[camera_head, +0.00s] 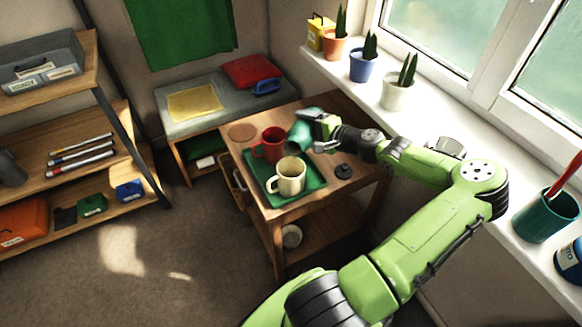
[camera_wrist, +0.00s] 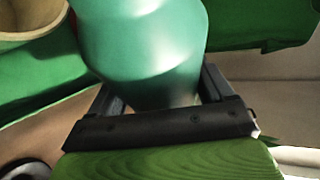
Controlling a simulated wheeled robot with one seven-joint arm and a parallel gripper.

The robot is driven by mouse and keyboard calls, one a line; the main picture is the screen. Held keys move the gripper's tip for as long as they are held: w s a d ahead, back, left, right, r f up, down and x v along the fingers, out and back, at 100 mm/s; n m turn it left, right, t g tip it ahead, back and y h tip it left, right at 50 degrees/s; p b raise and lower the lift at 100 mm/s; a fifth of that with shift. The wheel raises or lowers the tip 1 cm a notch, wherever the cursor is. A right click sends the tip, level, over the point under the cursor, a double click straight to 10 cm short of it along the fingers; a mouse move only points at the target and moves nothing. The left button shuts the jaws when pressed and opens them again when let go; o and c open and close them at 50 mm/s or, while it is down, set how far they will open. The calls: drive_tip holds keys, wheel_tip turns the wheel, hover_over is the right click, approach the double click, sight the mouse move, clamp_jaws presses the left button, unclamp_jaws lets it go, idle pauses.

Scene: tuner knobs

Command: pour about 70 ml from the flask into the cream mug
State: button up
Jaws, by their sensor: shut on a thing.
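The teal flask (camera_head: 301,134) is held by my gripper (camera_head: 320,129), tilted with its lower end toward the left, above the back part of the green tray. My gripper is shut around the flask, which also fills the middle of the wrist view (camera_wrist: 145,45). The cream mug (camera_head: 288,181) stands upright on the tray, just in front of the flask; its rim shows at the top left of the wrist view (camera_wrist: 28,36). The flask looks apart from the mug. I see no stream of liquid, and the inside of the flask is hidden.
A red mug (camera_head: 268,147) stands on the green tray (camera_head: 314,187), left of the flask. A round coaster (camera_head: 242,132) lies on the wooden table behind it. Potted plants line the windowsill (camera_head: 440,118).

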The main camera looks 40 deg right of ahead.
drive_tip(key=shift+r, duration=0.3)
drive_tip(key=shift+w+d, duration=0.2)
drive_tip(key=shift+d, duration=0.15)
drive_tip(key=shift+r+n+b, duration=0.3)
drive_tip(key=shift+n+b, duration=0.05)
drive_tip(key=shift+n, duration=0.05)
idle(1.4)
drive_tip(key=shift+w+d+f+m+g+y+p, duration=0.2)
drive_tip(key=shift+d+f+m+p, duration=0.1)
drive_tip(key=shift+f+m+p, duration=0.3)
drive_tip(key=shift+w+d+f+m+g+y+p, duration=0.1)
drive_tip(key=shift+d+f+m+g+p, duration=0.15)
drive_tip(key=shift+f+m+p, duration=0.3)
drive_tip(key=shift+p, duration=0.8)
drive_tip(key=shift+s+f, duration=0.1)
drive_tip(key=shift+f, duration=0.05)
drive_tip(key=shift+a+m+p, duration=0.2)
drive_tip(key=shift+m+p, duration=0.15)
drive_tip(key=shift+p, duration=0.15)
drive_tip(key=shift+f+y, duration=0.1)
drive_tip(key=shift+y, duration=0.3)
